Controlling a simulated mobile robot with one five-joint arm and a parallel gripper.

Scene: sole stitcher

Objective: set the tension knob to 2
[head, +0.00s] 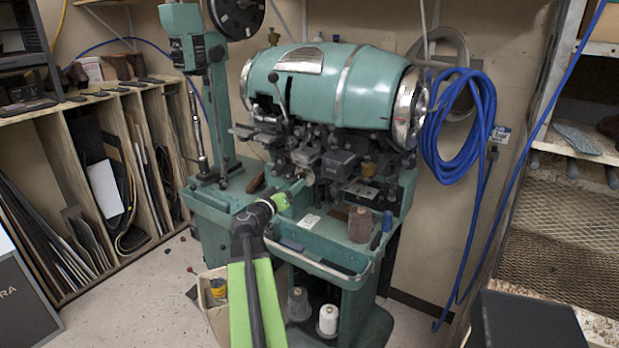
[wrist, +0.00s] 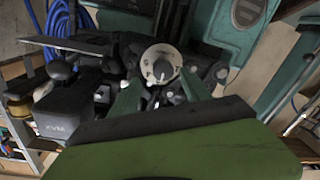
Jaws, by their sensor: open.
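The tension knob (wrist: 161,66) is a round pale dial with a dark centre and small marks around its face, in the upper middle of the wrist view. Its numbers are too small to read, so I cannot tell its setting. My gripper (wrist: 160,88) is open, its two green fingers reaching toward the dial from below, one to each side. I see no clear contact with the dial. In the head view my gripper (head: 298,187) is in front of the green stitching machine (head: 335,85), low near its working parts.
Dark metal parts and a black block (wrist: 72,118) crowd the left of the wrist view. In the head view, a thread spool (head: 359,225) stands on the machine's tray to the right of my gripper. A coiled blue hose (head: 440,135) hangs on the wall behind.

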